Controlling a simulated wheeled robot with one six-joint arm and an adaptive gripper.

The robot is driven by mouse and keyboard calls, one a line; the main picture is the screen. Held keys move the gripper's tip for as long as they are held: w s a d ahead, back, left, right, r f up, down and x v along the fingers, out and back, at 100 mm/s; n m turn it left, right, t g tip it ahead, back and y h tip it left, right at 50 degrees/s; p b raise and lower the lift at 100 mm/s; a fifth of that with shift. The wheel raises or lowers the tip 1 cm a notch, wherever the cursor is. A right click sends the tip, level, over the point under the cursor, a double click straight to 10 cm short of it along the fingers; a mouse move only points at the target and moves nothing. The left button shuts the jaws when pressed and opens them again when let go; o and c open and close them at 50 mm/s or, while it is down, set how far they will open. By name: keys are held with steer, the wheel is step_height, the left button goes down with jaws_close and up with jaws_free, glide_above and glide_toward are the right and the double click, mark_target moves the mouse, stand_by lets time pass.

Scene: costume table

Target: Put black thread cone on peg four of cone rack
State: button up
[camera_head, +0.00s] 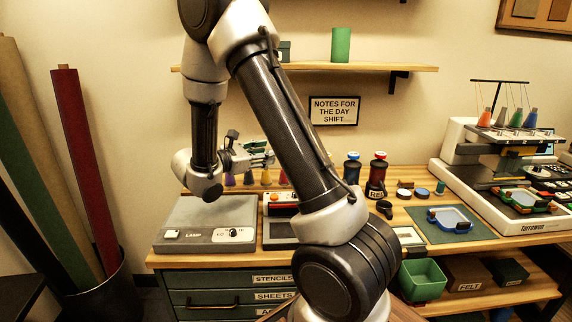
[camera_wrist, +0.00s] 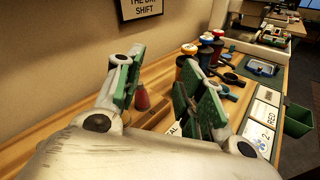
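My gripper (camera_head: 262,154) is above the back left of the workbench. In the wrist view its two green-padded fingers (camera_wrist: 165,88) stand wide apart with nothing held between them. A row of small coloured cones stands below it, among them a purple cone (camera_head: 230,180) and an orange cone (camera_head: 266,177). A red cone (camera_wrist: 141,98) shows beyond the gap between the fingers, apart from them. A wooden strip (camera_wrist: 155,112) lies by the red cone; I cannot tell whether it is the cone rack. I cannot make out a black thread cone or peg four; my arm and fingers hide part of the bench.
A grey lamp box (camera_head: 205,222) sits at the bench's left end. An embroidery machine (camera_head: 500,165) with several cones fills the right. A shelf (camera_head: 400,68) hangs above. Fabric rolls (camera_head: 82,165) stand left.

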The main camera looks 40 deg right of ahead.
steer(key=s+d+r+m+g+y, duration=0.15)
steer(key=s+r+m+y, duration=0.3)
steer(key=s, duration=0.45)
steer(key=s+d+r+m+g+y, duration=0.1)
steer(key=s+r+m+g+y, duration=0.2)
steer(key=s+m, duration=0.45)
steer(key=s+a+r+m+t+y, duration=0.2)
steer(key=s+a+m+t+y, duration=0.2)
steer(key=s+a+y, duration=0.5)
steer(key=shift+s+a+t, duration=0.4)
steer(key=shift+a+t, duration=0.6)
steer(key=shift+t, duration=0.25)
